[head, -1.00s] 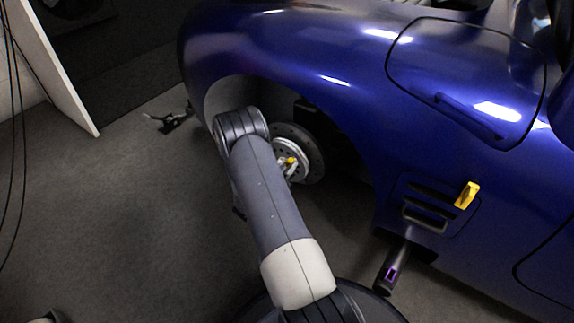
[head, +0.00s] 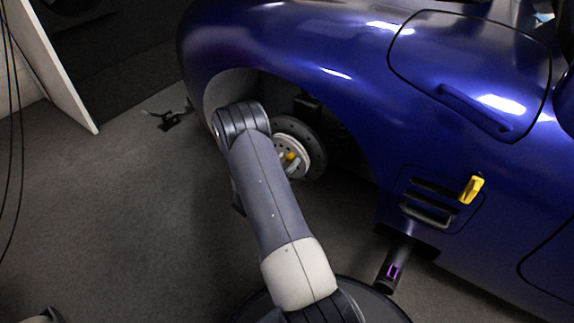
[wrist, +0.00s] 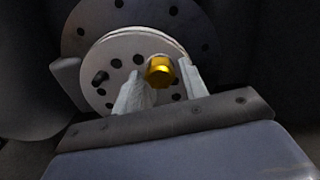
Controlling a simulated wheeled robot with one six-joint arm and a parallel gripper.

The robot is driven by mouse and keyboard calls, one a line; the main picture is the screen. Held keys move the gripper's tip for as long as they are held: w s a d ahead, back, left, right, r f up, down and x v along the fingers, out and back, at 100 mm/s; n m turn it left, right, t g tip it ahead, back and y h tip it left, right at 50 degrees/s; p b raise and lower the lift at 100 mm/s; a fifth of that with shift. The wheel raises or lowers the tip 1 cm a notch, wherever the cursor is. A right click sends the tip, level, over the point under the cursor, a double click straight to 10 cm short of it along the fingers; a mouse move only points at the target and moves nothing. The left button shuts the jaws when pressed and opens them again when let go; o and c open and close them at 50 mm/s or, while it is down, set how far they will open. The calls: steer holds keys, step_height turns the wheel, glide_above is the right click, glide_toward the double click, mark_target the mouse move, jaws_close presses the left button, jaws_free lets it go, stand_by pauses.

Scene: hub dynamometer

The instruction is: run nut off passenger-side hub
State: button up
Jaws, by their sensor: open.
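The hub (wrist: 115,73) is a pale round disc with dark holes, in front of a dark drilled brake disc (wrist: 78,38). A gold hex nut (wrist: 160,70) sits at the hub's centre. My gripper (wrist: 165,86) is open, with its two pale fingers either side of and just below the nut in the wrist view. I cannot tell whether either finger touches the nut. In the head view the hub (head: 284,142) and the yellow nut (head: 291,156) show just right of my arm, which partly hides them.
The blue car body (head: 330,45) arches over the hub. A yellow piece (head: 471,189) is on its side vent. A dark bar with a purple mark (head: 392,270) sticks out below the body. A small black stand (head: 168,119) is on the floor at left.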

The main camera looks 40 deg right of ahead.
steer(key=m+b, duration=0.2)
steer(key=shift+f+m, duration=0.15)
steer(key=shift+m, duration=0.25)
steer(key=shift+m+b, duration=0.3)
steer(key=shift+m, duration=0.4)
steer(key=m, duration=0.6)
steer(key=shift+m, duration=0.3)
steer(key=m, duration=0.5)
steer(key=shift+m, duration=2.9)
